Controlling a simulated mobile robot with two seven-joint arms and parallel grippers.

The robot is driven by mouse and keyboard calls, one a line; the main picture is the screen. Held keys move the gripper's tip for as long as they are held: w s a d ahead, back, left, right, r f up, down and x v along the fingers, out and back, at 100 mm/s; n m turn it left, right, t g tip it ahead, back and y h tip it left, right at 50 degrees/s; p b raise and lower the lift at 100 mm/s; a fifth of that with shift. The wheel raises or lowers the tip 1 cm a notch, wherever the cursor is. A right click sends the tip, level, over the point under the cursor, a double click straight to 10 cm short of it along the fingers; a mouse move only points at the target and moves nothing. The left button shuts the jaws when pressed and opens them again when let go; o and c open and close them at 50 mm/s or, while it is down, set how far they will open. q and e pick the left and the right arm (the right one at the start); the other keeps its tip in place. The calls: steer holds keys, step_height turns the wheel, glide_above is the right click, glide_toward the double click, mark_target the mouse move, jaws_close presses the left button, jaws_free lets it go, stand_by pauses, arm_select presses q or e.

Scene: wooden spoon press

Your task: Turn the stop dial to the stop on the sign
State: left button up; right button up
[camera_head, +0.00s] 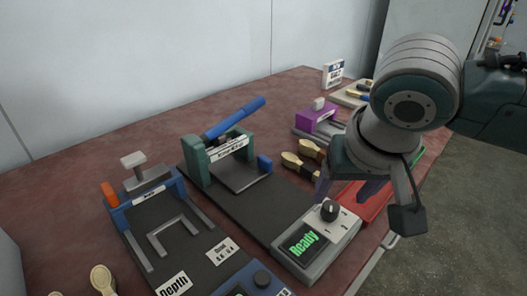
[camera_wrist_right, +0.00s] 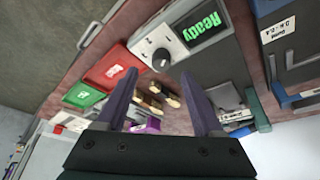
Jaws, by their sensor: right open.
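The stop dial (camera_head: 330,210) is a black knob on a light grey control box (camera_head: 340,243) whose screen (camera_head: 303,243) reads "Ready" in green. Which stop its pointer faces is too small to tell. In the right wrist view the dial (camera_wrist_right: 161,60) lies just beyond and between the fingertips. My right gripper (camera_head: 347,188) is open and empty, above and close to the dial, apparently not touching it. A small white sign (camera_head: 333,72) stands at the far end of the table; its text is too small to read. My left gripper is not in view.
A green press with a blue lever (camera_head: 236,118) stands left of the box. A blue-framed fixture (camera_head: 150,198) is further left. A red tray (camera_wrist_right: 112,70) and a green tray (camera_wrist_right: 83,95) lie beside the box. Wooden brushes (camera_head: 300,163) and a purple fixture (camera_head: 314,118) are behind.

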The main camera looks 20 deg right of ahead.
mark_target(332, 207)
steer(key=b+x, duration=0.1)
steer(key=x, duration=0.4)
steer(key=shift+w+a+f, duration=0.1)
steer(key=shift+w+f, duration=0.05)
steer(key=shift+f, duration=0.1)
jaws_close()
stand_by(0.4)
